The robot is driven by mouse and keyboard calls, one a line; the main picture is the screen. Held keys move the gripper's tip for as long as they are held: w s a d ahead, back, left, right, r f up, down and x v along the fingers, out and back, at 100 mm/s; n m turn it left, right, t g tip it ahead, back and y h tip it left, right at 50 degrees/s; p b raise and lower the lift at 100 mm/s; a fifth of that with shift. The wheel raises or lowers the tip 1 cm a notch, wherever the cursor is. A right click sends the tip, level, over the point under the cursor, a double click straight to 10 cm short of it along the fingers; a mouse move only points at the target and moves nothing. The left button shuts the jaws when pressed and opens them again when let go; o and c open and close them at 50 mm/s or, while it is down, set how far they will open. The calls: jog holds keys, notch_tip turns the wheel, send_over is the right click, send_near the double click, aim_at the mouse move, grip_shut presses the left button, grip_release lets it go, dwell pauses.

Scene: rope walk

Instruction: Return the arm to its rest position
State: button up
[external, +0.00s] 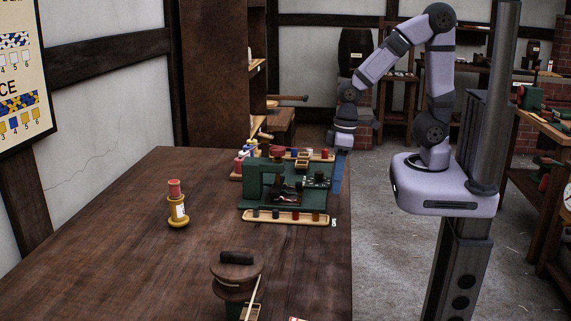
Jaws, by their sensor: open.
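My arm stands at the right, bent over at the elbow, with its pale lilac links reaching left and down. My gripper (340,153) hangs low at the table's right edge, just beyond the green machine. It is open; its fingers are small and partly hard to make out, and I see nothing held in it. Whether it touches the blue piece below it, I cannot tell.
The wooden table (130,240) carries a green machine (258,190) with trays of coloured spools around it. A yellow spool holder (178,209) stands at left and a brown lidded pot (236,272) in front. The table's left part is mostly clear. A workbench (545,125) stands at right.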

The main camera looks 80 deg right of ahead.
jog(key=shift+g+h, duration=0.3)
jog(key=shift+g, duration=0.2)
jog(key=s+d, duration=0.1)
jog(key=s, duration=0.1)
jog(key=s+d, duration=0.1)
jog(key=shift+s+d+f, duration=0.1)
jog(key=shift+s+d, duration=0.05)
jog(key=shift+s, duration=0.25)
notch_tip(320, 180, up, 4)
jog(key=p, duration=0.3)
jog(key=shift+f+p, duration=0.15)
jog(key=shift+p, duration=0.2)
